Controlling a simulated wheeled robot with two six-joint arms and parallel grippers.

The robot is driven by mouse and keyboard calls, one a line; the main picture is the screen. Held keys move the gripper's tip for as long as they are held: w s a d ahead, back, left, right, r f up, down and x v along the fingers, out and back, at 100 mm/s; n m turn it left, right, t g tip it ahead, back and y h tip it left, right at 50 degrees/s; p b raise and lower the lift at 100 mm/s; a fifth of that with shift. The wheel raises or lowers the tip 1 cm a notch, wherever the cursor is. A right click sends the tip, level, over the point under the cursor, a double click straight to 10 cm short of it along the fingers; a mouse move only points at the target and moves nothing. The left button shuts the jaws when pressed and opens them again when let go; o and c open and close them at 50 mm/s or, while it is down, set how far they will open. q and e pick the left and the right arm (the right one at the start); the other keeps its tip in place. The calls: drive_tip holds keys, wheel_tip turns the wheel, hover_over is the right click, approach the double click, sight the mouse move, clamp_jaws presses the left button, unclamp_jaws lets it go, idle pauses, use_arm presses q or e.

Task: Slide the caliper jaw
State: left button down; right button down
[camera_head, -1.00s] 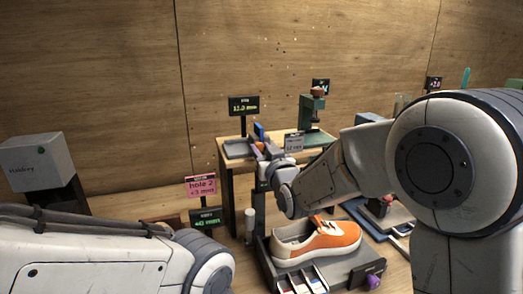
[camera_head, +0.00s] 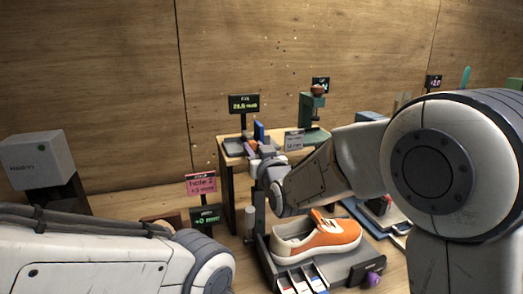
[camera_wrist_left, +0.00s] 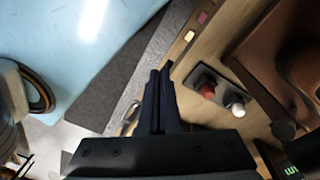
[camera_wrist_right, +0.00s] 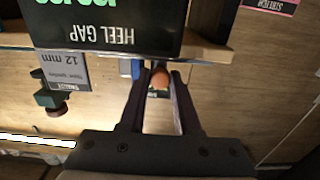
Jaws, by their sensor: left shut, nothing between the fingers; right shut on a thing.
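The caliper (camera_head: 236,147) lies on a wooden stand in the head view, with a grey bed and an upright blue piece (camera_head: 259,132). A display (camera_head: 244,103) behind it shows green digits, about 28 mm. My right gripper (camera_head: 265,153) is at the stand's front edge, partly hidden by its wrist. In the right wrist view its fingers (camera_wrist_right: 160,73) are shut on a small orange-brown round knob (camera_wrist_right: 160,79). The jaw behind the knob is mostly hidden. My left gripper (camera_wrist_left: 160,72) is shut and empty in the left wrist view; its fingers are out of the head view.
An orange sneaker (camera_head: 322,237) sits on a grey tray in front of the stand. A green clamp-like device (camera_head: 312,108) stands at the stand's right. A pink "hole 2" sign (camera_head: 201,183) stands left.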

drive_tip(key=shift+s+a, duration=0.3)
drive_tip(key=shift+a, duration=0.6)
drive_tip(key=c, duration=0.6)
unclamp_jaws()
drive_tip(key=shift+s, duration=0.1)
drive_tip(key=b+v, duration=0.2)
drive_tip(key=v, duration=0.8)
drive_tip(key=shift+s, duration=0.15)
